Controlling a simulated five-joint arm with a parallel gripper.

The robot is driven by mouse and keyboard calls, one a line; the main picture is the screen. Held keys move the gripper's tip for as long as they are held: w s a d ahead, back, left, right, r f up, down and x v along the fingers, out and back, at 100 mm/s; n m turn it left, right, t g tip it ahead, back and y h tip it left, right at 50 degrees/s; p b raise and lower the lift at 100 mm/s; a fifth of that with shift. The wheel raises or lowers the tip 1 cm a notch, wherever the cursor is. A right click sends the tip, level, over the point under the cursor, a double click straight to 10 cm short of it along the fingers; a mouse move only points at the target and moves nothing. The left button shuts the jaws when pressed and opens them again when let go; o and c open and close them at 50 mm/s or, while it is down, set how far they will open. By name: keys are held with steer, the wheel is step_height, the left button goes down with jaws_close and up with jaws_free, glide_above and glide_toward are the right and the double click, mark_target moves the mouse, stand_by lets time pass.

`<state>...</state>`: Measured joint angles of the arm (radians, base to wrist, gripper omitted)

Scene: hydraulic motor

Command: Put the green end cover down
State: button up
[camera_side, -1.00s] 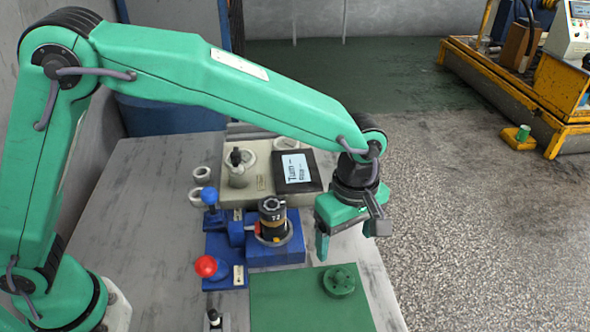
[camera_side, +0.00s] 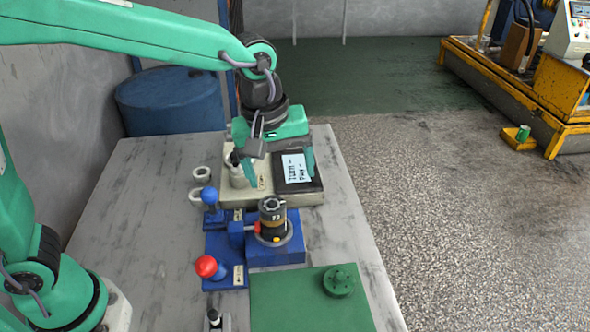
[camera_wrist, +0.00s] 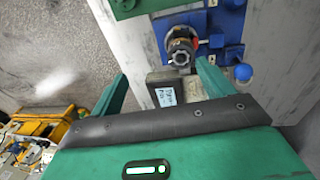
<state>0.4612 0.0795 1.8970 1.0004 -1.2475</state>
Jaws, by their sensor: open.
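The green end cover (camera_side: 339,280) is a round flanged part. It lies on the green mat (camera_side: 290,305), near the mat's right edge, in the side view. My gripper (camera_side: 280,158) is open and empty, apart from the cover. It hangs above the beige unit with the display, well behind the mat. In the wrist view the two green fingers of my gripper (camera_wrist: 162,75) stand wide apart with nothing held between them. The dark cylindrical motor (camera_side: 272,210) stands upright in the blue fixture, and it also shows in the wrist view (camera_wrist: 181,47).
The blue fixture (camera_side: 287,252) has a red-knobbed lever (camera_side: 206,266) and a blue-knobbed lever (camera_side: 209,196) at its left. The beige unit (camera_side: 308,197) carries a display (camera_side: 294,168). Pale rings (camera_side: 201,173) lie left of it. The table's left side is clear.

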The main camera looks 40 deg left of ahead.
steer(key=s+a+r+m+t, duration=0.1)
steer(key=s+a+m+t, duration=0.1)
steer(key=s+a+m, duration=0.2)
steer(key=s+a+r+m+t, duration=0.1)
steer(key=s+a+m, duration=0.4)
steer(key=s+a, duration=0.5)
steer(key=a+t, duration=0.1)
steer(key=a, duration=0.3)
steer(key=shift+s+a+r+y, duration=0.2)
steer(key=shift+s+r+y, duration=0.1)
steer(key=shift+r+y, duration=0.1)
